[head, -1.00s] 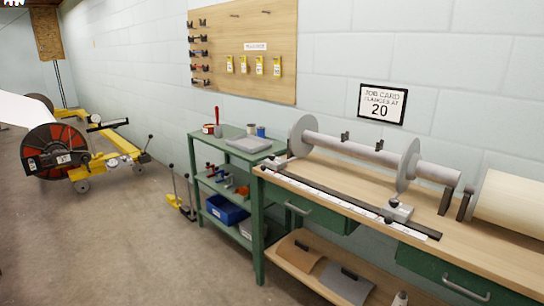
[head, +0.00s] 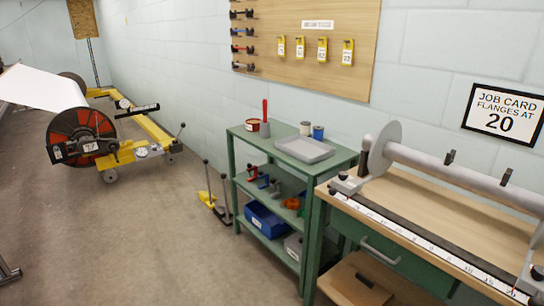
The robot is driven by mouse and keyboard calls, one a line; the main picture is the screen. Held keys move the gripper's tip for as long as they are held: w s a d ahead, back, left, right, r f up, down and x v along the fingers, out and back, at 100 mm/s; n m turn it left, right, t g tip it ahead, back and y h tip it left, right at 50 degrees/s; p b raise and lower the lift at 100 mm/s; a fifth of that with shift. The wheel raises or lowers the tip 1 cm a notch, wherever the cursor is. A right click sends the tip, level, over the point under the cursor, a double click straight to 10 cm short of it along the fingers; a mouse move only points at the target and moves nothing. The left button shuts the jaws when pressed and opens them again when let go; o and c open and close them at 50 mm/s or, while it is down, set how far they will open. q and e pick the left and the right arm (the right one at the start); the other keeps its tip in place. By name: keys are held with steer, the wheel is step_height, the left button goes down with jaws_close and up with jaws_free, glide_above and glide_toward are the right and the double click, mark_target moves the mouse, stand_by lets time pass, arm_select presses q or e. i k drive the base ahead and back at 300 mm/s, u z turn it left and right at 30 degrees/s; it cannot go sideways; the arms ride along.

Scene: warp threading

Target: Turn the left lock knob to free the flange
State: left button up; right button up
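The left flange (head: 379,150), a grey disc, stands upright on a grey horizontal bar (head: 450,172) at the left end of the wooden bench, in the head view. At its foot is a small grey clamp block with a dark knob (head: 344,175) on top, beside the left end of the ruler rail. The knob's turn angle is too small to tell. A second block (head: 534,275) with a knob is cut off at the right edge. Neither of my grippers is in view.
A green shelf cart (head: 240,131) with a grey tray (head: 304,149) and cups stands left of the bench (head: 420,200). A ruler rail (head: 425,240) runs along the bench front. A yellow-framed reel stand (head: 130,152) is farther left. Open floor (head: 130,240) lies in front.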

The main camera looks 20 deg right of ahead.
mark_target(342, 176)
steer(key=z, duration=0.45)
steer(key=i, duration=1.6)
steer(key=z, duration=0.9)
